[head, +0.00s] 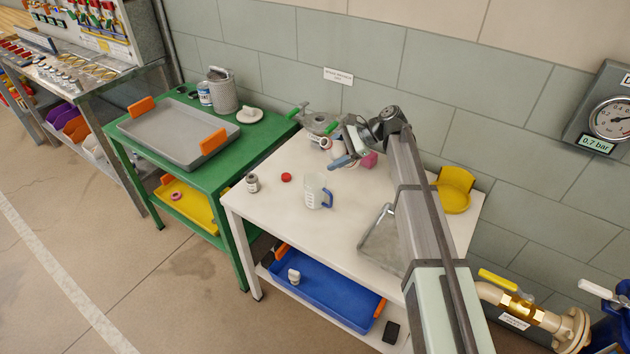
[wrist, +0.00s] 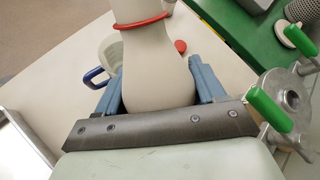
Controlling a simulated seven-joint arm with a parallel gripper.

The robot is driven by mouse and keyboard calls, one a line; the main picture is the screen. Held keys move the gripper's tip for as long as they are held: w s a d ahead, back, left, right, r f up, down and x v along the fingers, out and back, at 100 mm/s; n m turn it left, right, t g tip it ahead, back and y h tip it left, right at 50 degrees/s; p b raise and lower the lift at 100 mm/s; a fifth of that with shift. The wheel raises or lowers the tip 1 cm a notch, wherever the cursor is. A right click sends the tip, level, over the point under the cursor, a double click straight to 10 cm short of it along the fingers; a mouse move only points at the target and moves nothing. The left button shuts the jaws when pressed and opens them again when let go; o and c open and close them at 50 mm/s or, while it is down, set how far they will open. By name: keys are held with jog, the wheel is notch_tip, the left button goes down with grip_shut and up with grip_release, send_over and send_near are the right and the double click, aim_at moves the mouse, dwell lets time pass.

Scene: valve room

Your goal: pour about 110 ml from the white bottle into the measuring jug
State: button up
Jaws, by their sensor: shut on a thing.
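The white bottle (wrist: 155,70) has a red ring around its neck and fills the middle of the wrist view. My gripper (wrist: 160,88) is shut on its wide body, one blue finger on each side. In the head view my gripper (head: 341,157) is over the back of the white table, behind the measuring jug, and the bottle (head: 326,143) is small and partly hidden. Its tilt and mouth cannot be told. The jug (wrist: 112,50) is partly hidden behind the bottle in the wrist view.
A red cap (head: 286,177) and a small grey jar (head: 252,183) are left of the jug on the white table (head: 270,215). A metal fitting with green handles (head: 316,122) is at the back, a yellow holder (head: 455,190) at the right. Table space before the jug is clear.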

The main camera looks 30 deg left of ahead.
jog(key=shift+f+t, duration=0.1)
jog(key=shift+t, duration=0.2)
jog(key=shift+n+t+h, duration=0.4)
jog(key=shift+t, duration=0.3)
jog(key=f, duration=0.7)
jog(key=shift+w+d+f, duration=0.15)
jog(key=shift+w+f, duration=0.15)
jog(key=shift+w, duration=0.1)
jog(key=shift+w+r+t, duration=0.1)
jog(key=shift+r+t, duration=0.2)
jog(key=shift+r, duration=0.3)
jog(key=shift+w+d+r+n+t+h, duration=0.1)
jog(key=shift+w+r+n+t+h, duration=0.2)
jog(key=shift+r+t, duration=0.15)
jog(key=shift+w+f+t+h, duration=0.1)
jog(key=shift+f+t+h, duration=0.15)
jog(key=shift+t, duration=0.4)
jog(key=shift+s+r+n+t+h, duration=0.25)
jog(key=shift+r+n+t, duration=0.15)
jog(key=shift+r+t, duration=0.15)
jog(key=shift+w+r+t+h, duration=0.1)
jog(key=shift+r+t+h, duration=0.2)
jog(key=shift+r+t, duration=0.45)
jog(key=shift+w, duration=0.2)
